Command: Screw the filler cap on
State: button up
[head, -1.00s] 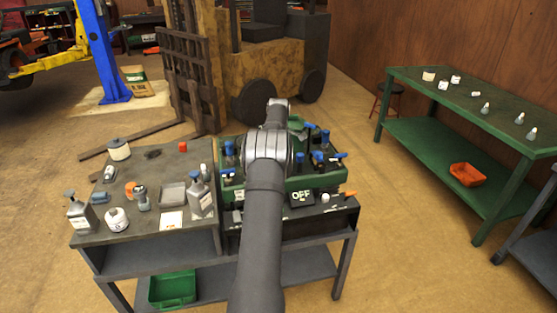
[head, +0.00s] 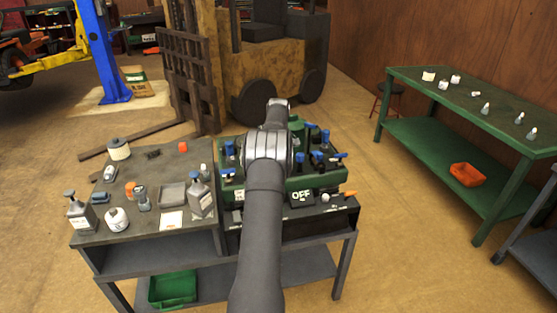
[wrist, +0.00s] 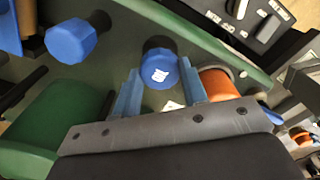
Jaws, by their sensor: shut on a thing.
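My gripper (wrist: 160,72) reaches down over the green unit, its two blue-grey fingers on either side of a blue cap (wrist: 158,68) with a white mark. It is shut on this blue cap. The threads and whatever lies under the cap are hidden, so I cannot tell how it is seated or whether it is the filler cap. In the head view my arm covers the gripper and the cap. The green unit (head: 298,184) carries several other blue-topped parts, one of them a blue knob (wrist: 72,41) at the upper left in the wrist view.
An orange cylinder (wrist: 217,84) stands close to the right finger. A black panel with switches (wrist: 240,18) lies beyond the cap. Pump bottles (head: 201,195) and small containers crowd the bench top (head: 140,207) at left. A green table (head: 440,91) stands at right.

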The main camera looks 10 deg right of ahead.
dwell(0.3)
jog(key=m, duration=0.6)
jog(key=shift+m, duration=0.3)
jog(key=m, duration=0.6)
dwell(0.4)
jog(key=m, duration=0.6)
jog(key=shift+m, duration=0.3)
